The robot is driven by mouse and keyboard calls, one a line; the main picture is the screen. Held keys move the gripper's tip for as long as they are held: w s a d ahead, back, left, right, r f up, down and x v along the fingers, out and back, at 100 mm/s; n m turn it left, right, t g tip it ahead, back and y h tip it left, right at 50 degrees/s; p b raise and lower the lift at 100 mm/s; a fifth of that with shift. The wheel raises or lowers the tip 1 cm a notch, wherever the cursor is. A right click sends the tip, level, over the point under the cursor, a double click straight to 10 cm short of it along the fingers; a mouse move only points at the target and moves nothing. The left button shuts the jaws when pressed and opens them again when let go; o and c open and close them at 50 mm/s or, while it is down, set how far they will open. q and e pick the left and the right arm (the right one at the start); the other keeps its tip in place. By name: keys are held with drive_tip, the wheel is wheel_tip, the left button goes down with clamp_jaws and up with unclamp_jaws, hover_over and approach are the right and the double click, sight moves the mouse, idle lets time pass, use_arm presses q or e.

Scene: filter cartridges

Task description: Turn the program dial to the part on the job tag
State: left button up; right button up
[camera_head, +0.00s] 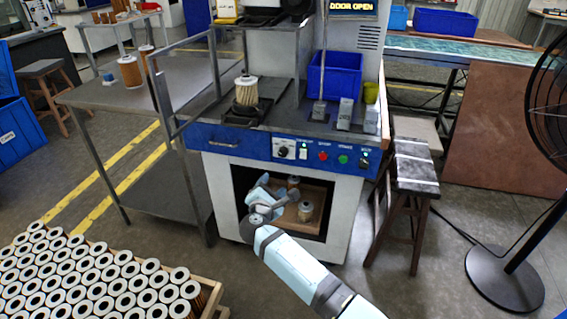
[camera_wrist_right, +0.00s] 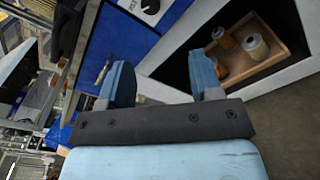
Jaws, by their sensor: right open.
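The program dial (camera_head: 284,152) appears to be the dark knob on a white plate at the left of the machine's blue front panel (camera_head: 240,143). In the right wrist view a dark knob on a white plate (camera_wrist_right: 150,5) shows at the top edge. My right gripper (camera_head: 262,190) is open and empty, below the panel and in front of the machine's open lower compartment. Its two blue fingers (camera_wrist_right: 163,82) stand apart in the wrist view. I cannot make out a readable job tag. A small pale card (camera_head: 227,8) shows at the top. My left gripper is not in view.
A wooden tray (camera_head: 318,221) with several cartridges sits in the lower compartment. Red and green buttons (camera_head: 323,156) are right of the dial. A filter cartridge (camera_head: 245,90) and blue bin (camera_head: 334,76) stand above. A stool (camera_head: 414,170) is at right, a cartridge pallet (camera_head: 215,290) at lower left.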

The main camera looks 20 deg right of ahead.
sight(282, 154)
drive_tip(key=shift+h, duration=0.3)
drive_tip(key=b+x, duration=0.1)
drive_tip(key=x, duration=0.3)
drive_tip(key=b+x, duration=0.1)
drive_tip(key=x, duration=0.3)
drive_tip(key=r+b+x, duration=0.1)
drive_tip(key=x, duration=0.4)
drive_tip(key=shift+w+a+b, duration=0.25)
drive_tip(key=shift+a+b, duration=0.05)
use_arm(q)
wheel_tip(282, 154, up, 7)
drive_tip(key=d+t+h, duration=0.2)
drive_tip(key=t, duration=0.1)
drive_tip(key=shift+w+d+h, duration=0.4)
use_arm(e)
drive_tip(key=shift+w+d+r, duration=0.1)
drive_tip(key=shift+w+d, duration=0.25)
drive_tip(key=shift+w, duration=0.15)
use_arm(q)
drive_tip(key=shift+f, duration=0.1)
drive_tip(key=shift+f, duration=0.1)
use_arm(e)
drive_tip(key=c, duration=0.9)
